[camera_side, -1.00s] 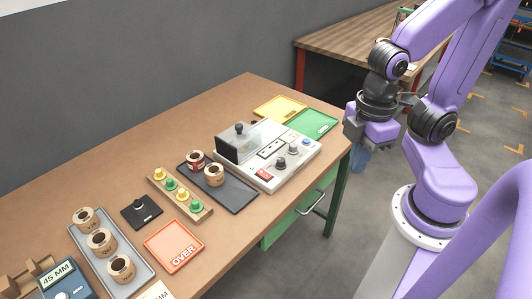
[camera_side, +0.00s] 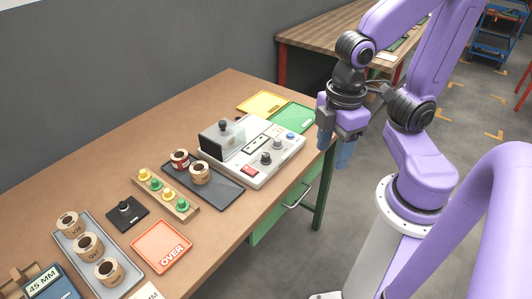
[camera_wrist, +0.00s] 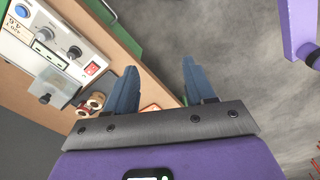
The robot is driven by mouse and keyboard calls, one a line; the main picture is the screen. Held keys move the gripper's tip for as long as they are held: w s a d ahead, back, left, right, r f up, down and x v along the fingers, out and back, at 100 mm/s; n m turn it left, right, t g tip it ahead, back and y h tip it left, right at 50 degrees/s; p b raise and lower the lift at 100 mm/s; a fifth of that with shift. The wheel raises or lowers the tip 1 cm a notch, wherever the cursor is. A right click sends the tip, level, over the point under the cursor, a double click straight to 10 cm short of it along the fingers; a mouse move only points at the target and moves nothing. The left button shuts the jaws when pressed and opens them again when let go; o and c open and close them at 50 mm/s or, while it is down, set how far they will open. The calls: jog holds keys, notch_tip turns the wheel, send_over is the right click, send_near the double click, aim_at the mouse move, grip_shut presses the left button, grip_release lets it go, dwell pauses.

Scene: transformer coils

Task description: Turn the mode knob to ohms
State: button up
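The grey-white tester (camera_side: 262,172) stands near the table's right end. Its panel carries a black knob (camera_side: 266,158) and a grey knob (camera_side: 279,144); I cannot read which is the mode knob or where either points. The wrist view shows both knobs (camera_wrist: 56,29) (camera_wrist: 75,51) at upper left, seen from above and apart from my fingers. My gripper (camera_side: 334,145) hangs to the right of the tester, past the table's right edge. In the wrist view my gripper (camera_wrist: 161,82) has its two blue fingers wide apart, with nothing between them.
The tester also has a blue button (camera_side: 290,135), a red switch (camera_side: 250,170) and a clear cover (camera_side: 220,140). A green tray (camera_side: 292,117) and a yellow tray (camera_side: 263,103) lie behind it. A dark tray (camera_side: 222,189) with coils lies to its left.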

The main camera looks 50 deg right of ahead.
jog(key=w, duration=0.7)
jog(key=n, duration=0.1)
send_over(266, 154)
notch_tip(266, 154, down, 3)
notch_tip(266, 154, down, 17)
jog(key=shift+a+f, duration=0.1)
jog(key=shift+f, duration=0.05)
grip_shut()
